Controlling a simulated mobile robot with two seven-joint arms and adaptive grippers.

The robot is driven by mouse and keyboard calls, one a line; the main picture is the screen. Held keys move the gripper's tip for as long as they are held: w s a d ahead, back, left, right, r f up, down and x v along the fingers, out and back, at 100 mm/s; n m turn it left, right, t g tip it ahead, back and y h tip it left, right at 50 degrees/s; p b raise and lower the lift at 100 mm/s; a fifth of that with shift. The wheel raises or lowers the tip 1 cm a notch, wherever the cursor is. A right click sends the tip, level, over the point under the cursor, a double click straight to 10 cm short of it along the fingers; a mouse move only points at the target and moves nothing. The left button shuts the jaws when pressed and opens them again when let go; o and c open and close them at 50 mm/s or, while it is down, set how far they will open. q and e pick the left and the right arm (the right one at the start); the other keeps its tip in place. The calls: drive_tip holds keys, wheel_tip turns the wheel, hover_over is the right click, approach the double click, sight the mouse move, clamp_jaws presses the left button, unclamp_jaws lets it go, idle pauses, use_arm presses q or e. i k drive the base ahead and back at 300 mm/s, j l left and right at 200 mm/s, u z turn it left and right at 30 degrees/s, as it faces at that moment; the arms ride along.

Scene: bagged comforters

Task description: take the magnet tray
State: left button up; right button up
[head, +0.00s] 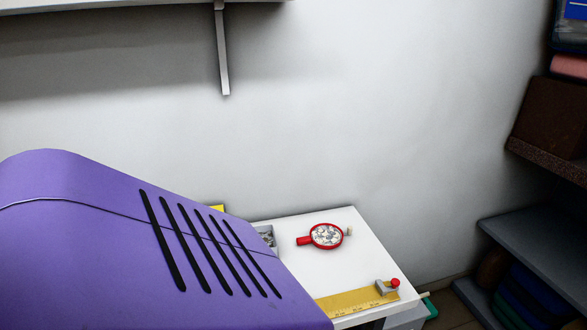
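A small round red dish (326,235) with a short red handle on its left lies on the white table top (365,260). It holds many small silvery and pale bits and looks like the magnet tray. A tiny pale piece sits at its right edge. A grey open box (267,234) with small grey bits inside stands to its left, partly hidden by a large purple body. Neither of my grippers is in view.
The large purple body (95,235) with black slots fills the lower left and hides part of the table. A yellow ruler (350,301) and a grey piece with a red knob (387,286) lie at the front edge. Dark shelves (535,250) stand right; a wall shelf (120,8) hangs above.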

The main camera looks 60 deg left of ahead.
sight(327, 236)
drive_tip(key=u, duration=1.65)
drive_tip(key=l+u, duration=0.15)
